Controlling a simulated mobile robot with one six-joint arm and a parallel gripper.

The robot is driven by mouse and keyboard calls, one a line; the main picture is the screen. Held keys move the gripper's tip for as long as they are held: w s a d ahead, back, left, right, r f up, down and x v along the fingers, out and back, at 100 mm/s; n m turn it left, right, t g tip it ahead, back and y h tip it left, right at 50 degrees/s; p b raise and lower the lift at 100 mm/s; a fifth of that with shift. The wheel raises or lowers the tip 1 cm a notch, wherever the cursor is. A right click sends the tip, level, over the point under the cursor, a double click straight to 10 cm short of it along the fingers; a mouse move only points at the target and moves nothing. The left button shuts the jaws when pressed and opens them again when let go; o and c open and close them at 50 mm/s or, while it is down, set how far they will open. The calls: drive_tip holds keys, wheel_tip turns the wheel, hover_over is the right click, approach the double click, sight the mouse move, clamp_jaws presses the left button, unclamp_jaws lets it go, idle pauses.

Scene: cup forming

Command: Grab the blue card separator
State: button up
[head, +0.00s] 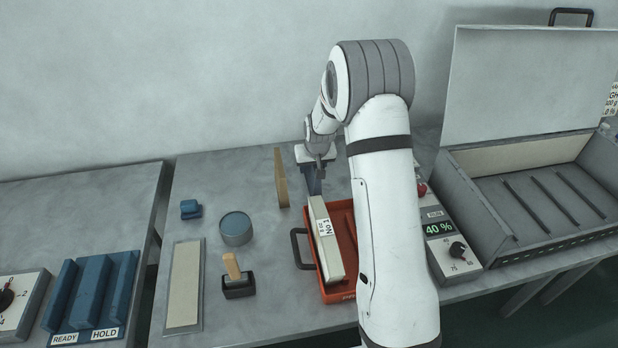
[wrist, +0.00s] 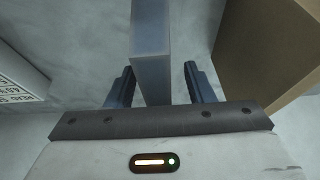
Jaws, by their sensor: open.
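The blue card separator (wrist: 150,38) shows in the wrist view as an upright, narrow blue-grey slab. It stands between the two fingers of my gripper (wrist: 159,72), with a gap visible at the right finger and little or no gap at the left. My gripper is open around it and not closed on it. In the head view my gripper (head: 314,172) points down behind the red tray, between the tan board and my arm. Dark blue shapes show below it there, and I cannot tell finger from separator.
A tan board (head: 281,178) stands close on the left; it fills the right of the wrist view (wrist: 275,45). A white labelled block (head: 325,240) lies in the red tray (head: 345,225). A round blue-grey tin (head: 236,229) and a stamp (head: 237,277) stand further left.

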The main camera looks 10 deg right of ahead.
drive_tip(key=shift+f+b, duration=0.25)
drive_tip(key=shift+b, duration=0.05)
idle(0.5)
clamp_jaws()
idle(0.4)
